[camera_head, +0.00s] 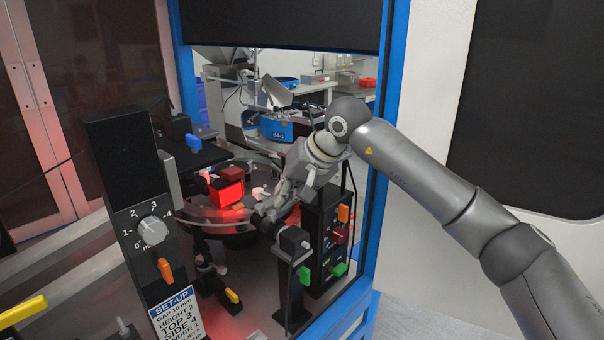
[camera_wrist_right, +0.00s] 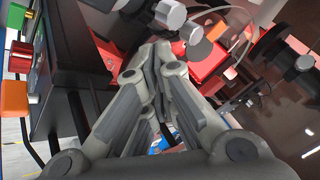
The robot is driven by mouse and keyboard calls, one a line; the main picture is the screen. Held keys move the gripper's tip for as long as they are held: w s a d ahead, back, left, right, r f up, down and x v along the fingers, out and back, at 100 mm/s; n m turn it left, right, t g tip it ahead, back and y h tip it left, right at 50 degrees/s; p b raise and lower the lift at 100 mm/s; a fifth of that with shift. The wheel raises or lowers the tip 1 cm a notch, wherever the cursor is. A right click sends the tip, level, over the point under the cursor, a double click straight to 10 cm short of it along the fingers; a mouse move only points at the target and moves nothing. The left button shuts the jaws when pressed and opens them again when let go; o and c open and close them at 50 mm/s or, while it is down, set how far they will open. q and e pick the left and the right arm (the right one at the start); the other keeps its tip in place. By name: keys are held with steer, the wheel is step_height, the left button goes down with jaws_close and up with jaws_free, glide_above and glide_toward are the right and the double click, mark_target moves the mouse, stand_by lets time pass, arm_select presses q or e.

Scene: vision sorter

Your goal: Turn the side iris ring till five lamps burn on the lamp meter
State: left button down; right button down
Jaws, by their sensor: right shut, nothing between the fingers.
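My right gripper (camera_head: 268,213) is shut and empty over the near right edge of the round glass table, just above and behind a black post-mounted unit (camera_head: 294,242). In the right wrist view its closed fingers (camera_wrist_right: 152,55) point up toward two silver cylinders, one at the top (camera_wrist_right: 170,14) and one just right of the fingertips (camera_wrist_right: 191,33). I cannot tell whether the fingers touch either cylinder. I cannot make out for sure which part is the side iris ring, and no lit lamp row of the lamp meter is readable. My left gripper is not in view.
A black panel with a dial (camera_head: 152,231) stands front left, above a set-up card (camera_head: 178,316) reading SIDE 4. A control box (camera_head: 324,240) with coloured switches is close right of the gripper. A red block (camera_head: 227,187) is at the glass table. The blue frame (camera_head: 385,130) borders the opening.

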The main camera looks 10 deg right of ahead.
mark_target(262, 218)
steer(key=shift+w+a+f+p, duration=0.15)
steer(key=shift+a+p, duration=0.15)
steer(key=shift+a, duration=0.7)
steer(key=shift+s+a+f+h+b, duration=0.2)
steer(key=shift+a+h+b, duration=0.3)
steer(key=shift+b, duration=0.4)
steer(key=shift+s+a+r+t+b, duration=0.1)
steer(key=shift+a+t+b, duration=0.2)
steer(key=shift+t+b, duration=0.1)
steer(key=shift+s+a+r, duration=0.1)
steer(key=shift+s+a, duration=0.05)
steer(key=shift+a, duration=0.15)
